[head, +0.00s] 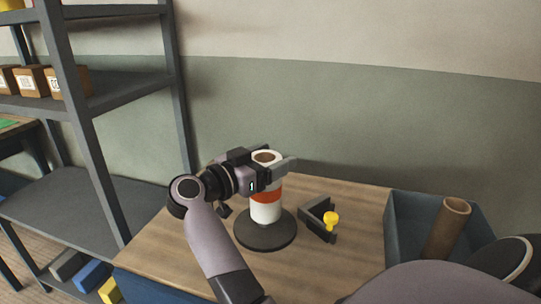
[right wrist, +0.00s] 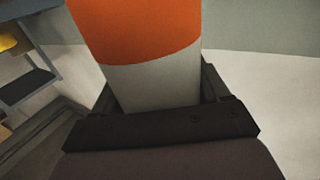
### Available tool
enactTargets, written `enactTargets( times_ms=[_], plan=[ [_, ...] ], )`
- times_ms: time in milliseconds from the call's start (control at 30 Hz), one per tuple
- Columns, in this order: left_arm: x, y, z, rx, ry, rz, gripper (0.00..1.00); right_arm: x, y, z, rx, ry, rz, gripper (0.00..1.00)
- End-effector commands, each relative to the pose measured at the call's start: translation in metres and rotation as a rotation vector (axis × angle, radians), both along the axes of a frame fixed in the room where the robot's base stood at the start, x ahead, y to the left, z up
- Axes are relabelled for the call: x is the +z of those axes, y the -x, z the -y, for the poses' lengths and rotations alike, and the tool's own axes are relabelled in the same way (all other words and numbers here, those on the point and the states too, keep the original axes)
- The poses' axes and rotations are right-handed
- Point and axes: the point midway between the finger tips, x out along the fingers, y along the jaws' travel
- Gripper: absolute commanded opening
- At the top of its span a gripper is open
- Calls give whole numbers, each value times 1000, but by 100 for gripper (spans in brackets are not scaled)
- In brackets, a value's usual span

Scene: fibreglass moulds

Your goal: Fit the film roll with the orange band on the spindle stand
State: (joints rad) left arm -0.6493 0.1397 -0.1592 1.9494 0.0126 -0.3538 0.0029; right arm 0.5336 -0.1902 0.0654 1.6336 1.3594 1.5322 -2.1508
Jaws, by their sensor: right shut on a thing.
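The film roll (head: 265,211) is a white upright cylinder with an orange band around its middle and a brown core showing at its top. My right gripper (head: 269,170) is shut on its upper part, with a finger on either side. The right wrist view also shows the roll (right wrist: 150,85) between the fingers, with its orange band. The spindle stand (head: 250,240) has a dark round base on the table, directly below the roll. The roll hides its spindle, and I cannot tell whether the roll touches the base. My left gripper is not in view.
A dark angled bracket with a yellow knob (head: 331,219) is right of the stand on the wooden table (head: 170,246). A blue-grey bin (head: 404,225) at the right holds a brown tube (head: 447,229). A grey shelf rack (head: 83,132) stands at the left.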

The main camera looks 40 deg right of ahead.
Motion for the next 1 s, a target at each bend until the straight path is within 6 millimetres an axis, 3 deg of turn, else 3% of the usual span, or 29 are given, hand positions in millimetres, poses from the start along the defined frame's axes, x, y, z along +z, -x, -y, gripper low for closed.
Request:
enactTargets(
  times_ms=[733,767,800,833,1000],
  plan=[
    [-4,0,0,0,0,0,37,-21,0,1,-1,2,1,2],
    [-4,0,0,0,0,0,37,-22,0,1,-1,2,1,78],
    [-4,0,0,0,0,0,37,-21,0,1,-1,2,2,91],
    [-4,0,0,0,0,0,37,-21,0,1,-1,2,2,100],
    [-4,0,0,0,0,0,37,-23,0,0,-1,-1,-1,100]
  ],
)
